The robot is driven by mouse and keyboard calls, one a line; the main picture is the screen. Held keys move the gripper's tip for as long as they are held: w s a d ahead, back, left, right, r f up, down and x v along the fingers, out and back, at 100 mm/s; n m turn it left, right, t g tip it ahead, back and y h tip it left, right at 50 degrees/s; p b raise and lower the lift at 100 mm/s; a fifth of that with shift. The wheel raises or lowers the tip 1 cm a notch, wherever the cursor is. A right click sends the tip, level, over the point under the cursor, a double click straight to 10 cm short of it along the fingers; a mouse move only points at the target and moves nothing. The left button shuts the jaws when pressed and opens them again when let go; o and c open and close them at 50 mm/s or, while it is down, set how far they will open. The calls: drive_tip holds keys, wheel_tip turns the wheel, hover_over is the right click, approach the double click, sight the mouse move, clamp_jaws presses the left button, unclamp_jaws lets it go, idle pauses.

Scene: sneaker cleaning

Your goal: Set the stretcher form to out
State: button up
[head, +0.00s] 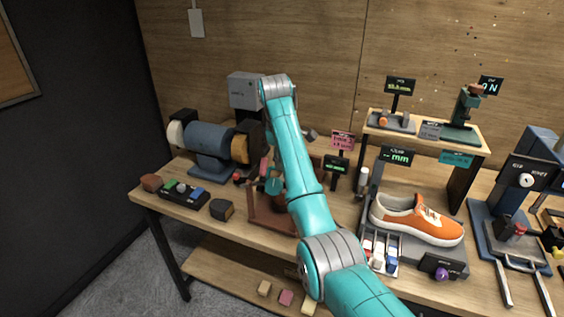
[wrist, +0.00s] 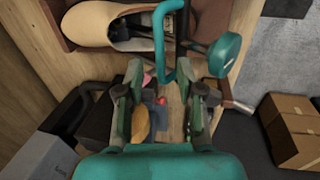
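The stretcher is a reddish-brown stand (head: 265,213) on the bench, left of the middle in the head view and partly hidden by my arm. In the wrist view a beige shoe-shaped body (wrist: 95,24) with a dark opening sits at the top. A bent teal handle (wrist: 158,40) reaches down from it, and a round teal knob (wrist: 225,54) is to its right. My gripper (wrist: 163,78) is open, its fingers apart, with the lower end of the teal handle near or between the fingertips. Contact cannot be told. My arm hides most of the gripper in the head view.
A blue bench grinder (head: 212,142) stands left of the stretcher, with a button box (head: 184,194) in front. An orange sneaker (head: 418,219) on a grey base stands to the right. A small raised shelf (head: 425,138) is behind it. Cardboard boxes (wrist: 293,130) are on the floor.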

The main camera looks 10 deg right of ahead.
drive_tip(key=shift+x, duration=1.65)
clamp_jaws()
